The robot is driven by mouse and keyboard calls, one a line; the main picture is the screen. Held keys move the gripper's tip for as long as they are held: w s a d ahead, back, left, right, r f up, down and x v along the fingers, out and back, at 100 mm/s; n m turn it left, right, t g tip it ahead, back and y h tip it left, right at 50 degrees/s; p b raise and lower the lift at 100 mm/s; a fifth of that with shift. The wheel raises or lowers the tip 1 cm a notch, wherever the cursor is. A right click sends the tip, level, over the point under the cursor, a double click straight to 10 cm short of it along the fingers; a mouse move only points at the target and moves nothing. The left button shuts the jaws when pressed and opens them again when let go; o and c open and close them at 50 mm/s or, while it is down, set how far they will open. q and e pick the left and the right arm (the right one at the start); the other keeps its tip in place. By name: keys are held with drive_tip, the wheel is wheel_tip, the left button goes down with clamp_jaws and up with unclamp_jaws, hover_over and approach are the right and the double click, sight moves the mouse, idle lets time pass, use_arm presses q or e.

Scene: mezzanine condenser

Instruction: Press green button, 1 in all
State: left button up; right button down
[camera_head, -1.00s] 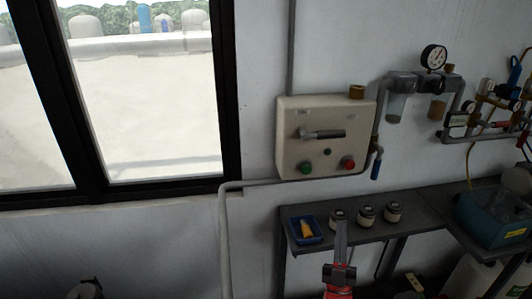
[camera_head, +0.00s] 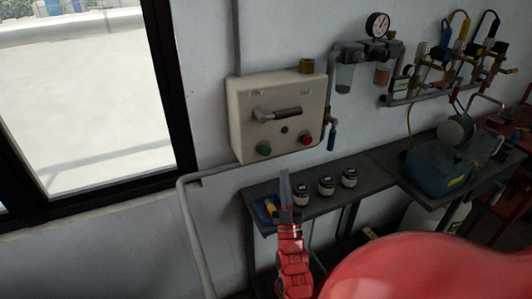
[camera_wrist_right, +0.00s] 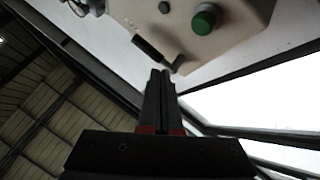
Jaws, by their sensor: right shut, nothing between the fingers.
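The pale control box (camera_head: 243,112) is on the wall right of the window. Its large green button (camera_head: 264,149) sits at the lower left of its face, a red button (camera_head: 306,139) at the lower right. A small green one (camera_head: 284,130) and a lever handle (camera_head: 277,114) are between and above them. My right gripper (camera_head: 285,173) is shut and empty, its tips pointing up just below the box in the head view. The right wrist view shows the green button (camera_wrist_right: 206,18) beyond and right of the shut fingertips (camera_wrist_right: 161,74), apart from them. My left gripper is not in view.
A grey shelf (camera_head: 317,204) below the box carries several small jars (camera_head: 326,186) and a blue tray (camera_head: 262,208). A valve with a blue handle (camera_head: 332,140) hangs by the box's right side. A gauge (camera_head: 377,26) and pipework are further right.

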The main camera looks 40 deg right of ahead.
drive_tip(key=b, duration=0.2)
approach(269, 148)
wheel_tip(269, 148, up, 4)
drive_tip(key=w+d, duration=0.1)
drive_tip(key=d, duration=0.1)
drive_tip(key=shift+w+d, duration=0.15)
drive_tip(key=shift+w, duration=0.4)
idle(1.3)
drive_tip(key=shift+w+d+b, duration=0.1)
drive_tip(key=shift+w+b, duration=0.3)
drive_tip(key=shift+b, duration=0.05)
drive_tip(key=shift+w+d+b, duration=0.15)
drive_tip(key=shift+w+b, duration=0.2)
drive_tip(key=shift+w, duration=0.15)
idle(0.5)
drive_tip(key=shift+s, duration=0.15)
drive_tip(key=shift+s+a, duration=0.3)
drive_tip(key=shift+s, duration=0.45)
